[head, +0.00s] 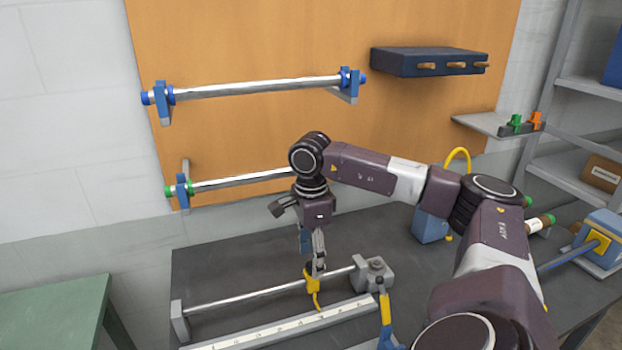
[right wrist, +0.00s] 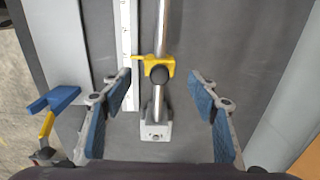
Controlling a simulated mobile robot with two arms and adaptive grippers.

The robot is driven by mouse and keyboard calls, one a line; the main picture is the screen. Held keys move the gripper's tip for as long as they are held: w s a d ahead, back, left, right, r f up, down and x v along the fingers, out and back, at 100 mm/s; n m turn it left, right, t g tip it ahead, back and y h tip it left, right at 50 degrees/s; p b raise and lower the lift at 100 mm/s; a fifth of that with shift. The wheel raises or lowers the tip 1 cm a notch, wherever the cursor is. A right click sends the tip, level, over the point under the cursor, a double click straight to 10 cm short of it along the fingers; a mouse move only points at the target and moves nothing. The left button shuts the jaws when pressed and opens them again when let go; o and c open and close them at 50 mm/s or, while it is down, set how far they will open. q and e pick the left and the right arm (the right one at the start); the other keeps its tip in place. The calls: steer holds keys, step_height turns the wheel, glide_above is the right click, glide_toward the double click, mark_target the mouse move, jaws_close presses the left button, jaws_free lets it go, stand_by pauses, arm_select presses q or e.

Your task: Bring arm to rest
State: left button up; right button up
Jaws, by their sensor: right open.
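My right arm reaches over the dark bench (head: 222,262) from the right. My right gripper (head: 317,262) points down above a metal rod (head: 235,299) with a yellow slider (head: 312,281) on it. In the right wrist view the right gripper (right wrist: 161,80) is open, its two blue-padded fingers wide apart with nothing between the pads. The yellow slider (right wrist: 158,67) with a dark knob shows between the fingers; I cannot tell exactly how far below them it is. My left gripper is not in view.
A white measuring strip (head: 290,330) lies in front of the rod. A grey end block (head: 375,272) and a blue-yellow handle (head: 386,320) stand at the right. Two rollers (head: 260,88) hang on the orange board behind. A blue box (head: 430,225) stands behind my arm.

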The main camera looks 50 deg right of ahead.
step_height(320, 180, up, 6)
steer(key=shift+f, duration=0.1)
